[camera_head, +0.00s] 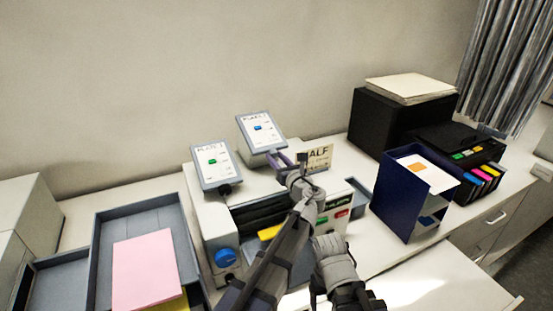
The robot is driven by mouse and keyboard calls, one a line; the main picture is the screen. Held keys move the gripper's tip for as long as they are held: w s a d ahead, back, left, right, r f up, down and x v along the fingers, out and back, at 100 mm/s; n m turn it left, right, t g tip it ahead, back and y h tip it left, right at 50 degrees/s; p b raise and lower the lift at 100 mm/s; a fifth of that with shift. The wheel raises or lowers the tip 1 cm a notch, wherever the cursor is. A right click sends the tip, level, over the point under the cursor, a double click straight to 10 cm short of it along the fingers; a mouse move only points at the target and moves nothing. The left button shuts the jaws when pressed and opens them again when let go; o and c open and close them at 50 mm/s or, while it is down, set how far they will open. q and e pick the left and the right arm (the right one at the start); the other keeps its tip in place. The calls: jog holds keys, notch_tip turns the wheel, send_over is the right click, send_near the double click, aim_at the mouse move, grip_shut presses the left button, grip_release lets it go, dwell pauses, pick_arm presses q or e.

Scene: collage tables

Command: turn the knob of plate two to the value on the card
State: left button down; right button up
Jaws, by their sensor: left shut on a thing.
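Two white plates with grey rims stand tilted on the white machine: a left plate (212,164) with a green mark and a right plate (260,131) with a blue mark. Their printed names are too small to read surely. A dark knob (225,189) shows at the left plate's lower edge. My left gripper (279,159) is shut at the right plate's lower right edge, on what seems to be its knob, which the fingers hide. The card (320,158) stands just right of the gripper, partly covered; "HALF" is readable. My right gripper is not seen.
The white machine (203,227) has a blue dial (225,257) in front. A grey tray (102,236) with pink paper (144,270) is left. A dark blue holder (392,201) and a black printer (455,146) stand right. Some white tabletop is clear at front right.

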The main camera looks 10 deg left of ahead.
pick_arm(q)
jog(key=shift+s+a+n+t+h, duration=0.15)
jog(key=shift+n+t+h, duration=0.25)
jog(key=shift+n+h, duration=0.45)
jog(key=shift+f+n+t+h+b, duration=0.1)
jog(key=shift+n+t+h+b, duration=0.45)
jog(key=shift+n, duration=0.8)
jog(key=c, duration=0.5)
grip_release()
jog(key=shift+s, duration=0.1)
